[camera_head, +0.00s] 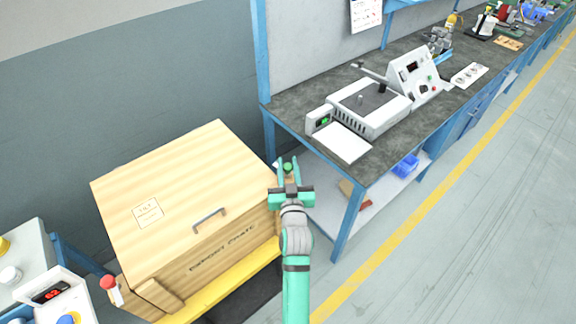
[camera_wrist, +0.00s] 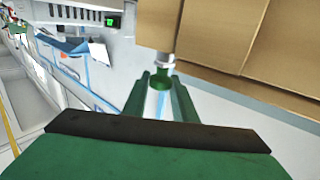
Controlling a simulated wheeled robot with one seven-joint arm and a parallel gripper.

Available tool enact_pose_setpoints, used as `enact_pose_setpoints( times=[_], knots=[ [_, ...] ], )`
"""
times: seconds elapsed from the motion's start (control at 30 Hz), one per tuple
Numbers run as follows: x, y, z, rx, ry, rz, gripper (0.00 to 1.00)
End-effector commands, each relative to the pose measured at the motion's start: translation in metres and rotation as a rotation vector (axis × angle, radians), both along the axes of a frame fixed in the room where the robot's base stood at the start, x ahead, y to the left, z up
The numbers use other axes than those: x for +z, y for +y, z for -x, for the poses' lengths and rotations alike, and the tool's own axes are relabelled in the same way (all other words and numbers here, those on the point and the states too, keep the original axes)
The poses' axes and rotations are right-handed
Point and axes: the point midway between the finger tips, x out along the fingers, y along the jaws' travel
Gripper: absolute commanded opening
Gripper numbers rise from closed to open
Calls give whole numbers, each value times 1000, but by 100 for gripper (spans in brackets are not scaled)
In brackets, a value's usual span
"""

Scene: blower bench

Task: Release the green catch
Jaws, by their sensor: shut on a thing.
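The green catch (camera_head: 288,168) is a small round green knob at the right side of the wooden export crate, and my gripper's two fingers stand on either side of it in the head view. In the wrist view the green catch (camera_wrist: 160,81) hangs on a short grey stem under the crate's edge, between the fingertips. My gripper (camera_head: 286,172) is shut on the catch; it also shows in the wrist view (camera_wrist: 160,88). The crate (camera_head: 170,190) is closed, with a grey handle (camera_head: 209,219) on its lid. The catch's inner mechanism is hidden.
A red-topped knob (camera_head: 108,284) is at the crate's left front corner. A dark-topped workbench (camera_head: 300,95) with a grey machine (camera_head: 370,105) stands to the right. A yellow bar (camera_head: 235,282) runs along the crate's front base. Floor at the right is clear.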

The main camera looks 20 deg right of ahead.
Motion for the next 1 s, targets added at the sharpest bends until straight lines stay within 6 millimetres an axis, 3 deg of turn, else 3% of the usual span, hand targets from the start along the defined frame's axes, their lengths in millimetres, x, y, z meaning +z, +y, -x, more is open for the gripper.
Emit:
enact_pose_setpoints(
  times=[1.0],
  knots=[
    [-4, -1, 2, -192, 5, -1, 3]
  ],
)
